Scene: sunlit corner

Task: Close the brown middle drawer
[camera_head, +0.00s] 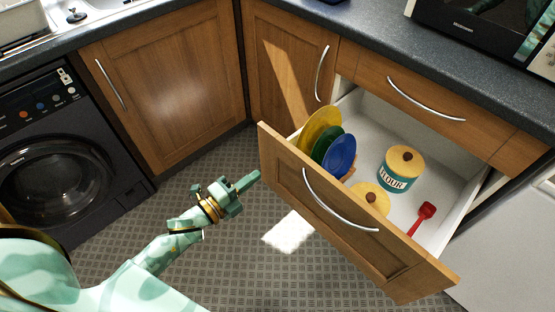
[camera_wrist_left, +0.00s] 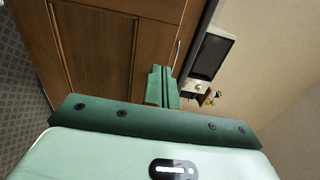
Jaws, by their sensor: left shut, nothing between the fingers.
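The brown middle drawer (camera_head: 288,178) is pulled far out below a closed top drawer (camera_head: 378,82). Its wooden front has a curved metal handle (camera_head: 335,208). Inside are yellow, green and blue plates (camera_head: 339,156), a teal flour canister (camera_head: 396,173) with a yellow lid, a second yellow lid (camera_head: 369,198) partly hidden by the front, and a red scoop (camera_head: 425,212). My left gripper (camera_head: 256,176) is shut and empty, just left of the drawer front's left end; I cannot tell whether it touches. In the left wrist view its shut fingers (camera_wrist_left: 161,80) point toward brown cabinet panels. My right gripper is not in view.
A black washing machine (camera_head: 60,158) stands at the left beside a closed corner cabinet (camera_head: 172,85). A dark countertop (camera_head: 330,22) runs above, with a microwave (camera_head: 480,35) at the right. The tiled floor (camera_head: 215,158) before the cabinets is clear.

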